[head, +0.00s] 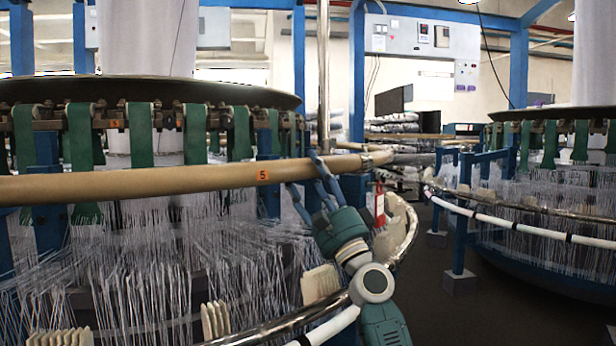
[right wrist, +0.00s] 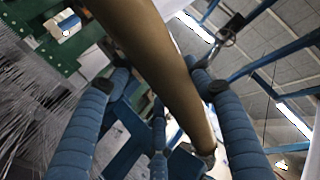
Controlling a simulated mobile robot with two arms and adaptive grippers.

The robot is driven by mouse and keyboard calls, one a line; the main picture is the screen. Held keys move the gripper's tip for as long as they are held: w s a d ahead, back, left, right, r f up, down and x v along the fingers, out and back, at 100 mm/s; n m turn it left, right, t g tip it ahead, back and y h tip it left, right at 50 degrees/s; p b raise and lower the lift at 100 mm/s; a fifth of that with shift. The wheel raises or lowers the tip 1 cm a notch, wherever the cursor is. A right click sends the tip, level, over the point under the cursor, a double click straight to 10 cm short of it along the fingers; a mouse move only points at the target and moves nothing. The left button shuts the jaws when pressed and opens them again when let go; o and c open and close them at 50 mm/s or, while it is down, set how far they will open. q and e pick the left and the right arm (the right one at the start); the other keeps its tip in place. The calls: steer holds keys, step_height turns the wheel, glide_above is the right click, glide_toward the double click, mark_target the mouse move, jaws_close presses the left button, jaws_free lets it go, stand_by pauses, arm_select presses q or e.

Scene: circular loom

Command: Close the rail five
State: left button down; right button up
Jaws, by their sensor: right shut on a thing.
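Rail five (head: 205,178) is a long tan bar with an orange label marked 5 (head: 262,175). In the head view it runs across the front of the left loom, from the left edge to a metal end fitting (head: 378,158) at right. My right gripper (head: 306,170) is shut on the rail, right of the label, reaching up from below. In the right wrist view the rail (right wrist: 160,65) passes between the blue ribbed fingers (right wrist: 158,85). My left gripper is not in view.
The left loom has green straps (head: 138,135) and many white threads (head: 160,250). A curved metal rail (head: 405,235) and a red tag (head: 379,204) are near my right arm. A second loom (head: 550,200) stands at right. Dark floor (head: 500,305) is clear between them.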

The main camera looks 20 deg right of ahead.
steer(key=shift+w+a+f+y+b, duration=0.15)
steer(key=shift+a+f+y+b, duration=0.15)
steer(key=shift+a+f+y, duration=0.3)
steer(key=shift+a+f, duration=0.1)
steer(key=shift+f, duration=0.1)
steer(key=o, duration=1.7)
steer(key=shift+h, duration=0.4)
steer(key=shift+r, duration=0.1)
steer(key=shift+d+r, duration=0.1)
steer(key=shift+d, duration=0.1)
steer(key=shift+s, duration=0.2)
steer(key=v, duration=1.1)
steer(key=shift+s+f, duration=0.25)
steer(key=shift+f, duration=0.05)
